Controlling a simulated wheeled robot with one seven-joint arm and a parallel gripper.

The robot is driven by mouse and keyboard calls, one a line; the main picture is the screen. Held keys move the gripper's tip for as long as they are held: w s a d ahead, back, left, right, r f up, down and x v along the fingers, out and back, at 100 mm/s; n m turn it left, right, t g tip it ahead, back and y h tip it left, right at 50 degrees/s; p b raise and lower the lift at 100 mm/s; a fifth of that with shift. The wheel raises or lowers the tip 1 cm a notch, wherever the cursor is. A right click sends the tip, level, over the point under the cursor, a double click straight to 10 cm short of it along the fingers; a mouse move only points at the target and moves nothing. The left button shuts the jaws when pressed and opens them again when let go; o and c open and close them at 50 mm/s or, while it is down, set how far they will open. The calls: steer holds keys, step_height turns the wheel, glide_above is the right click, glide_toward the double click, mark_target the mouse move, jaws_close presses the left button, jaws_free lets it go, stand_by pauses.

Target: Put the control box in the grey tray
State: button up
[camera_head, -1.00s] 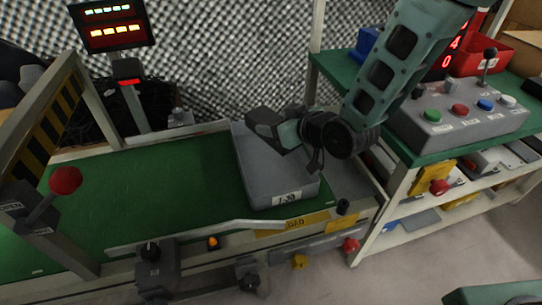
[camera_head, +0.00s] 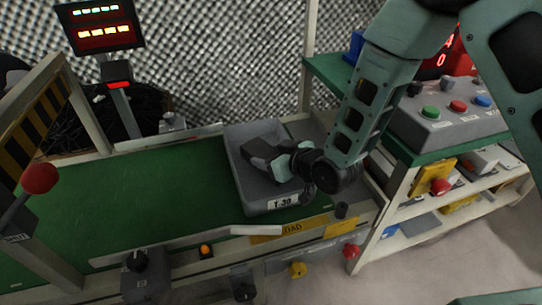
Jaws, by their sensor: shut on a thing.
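The grey tray (camera_head: 235,178), labelled T-30 on its front wall, sits at the right end of the green conveyor. My gripper (camera_head: 280,165) reaches from the upper right and is over the tray's inside. It is shut on a dark grey block (camera_head: 258,148), which looks like the control box. The block is within the tray's outline, near its back half. Its underside is hidden, so I cannot tell whether it touches the tray floor. The contact between the fingers and the block is partly hidden by my wrist.
A button panel (camera_head: 440,128) stands on the green-topped shelf unit at right. A red mushroom button on a post (camera_head: 40,178) and a striped frame are at left. A display (camera_head: 98,25) stands behind the conveyor. The green belt (camera_head: 150,195) left of the tray is clear.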

steer(key=shift+f+b, duration=0.45)
steer(key=shift+f, duration=0.15)
steer(key=o, duration=1.2)
steer(key=shift+r, duration=0.15)
steer(key=shift+r+p, duration=0.35)
steer(key=shift+p, duration=0.05)
steer(key=p+v, duration=0.5)
steer(key=v, duration=0.7)
steer(key=shift+r, duration=0.15)
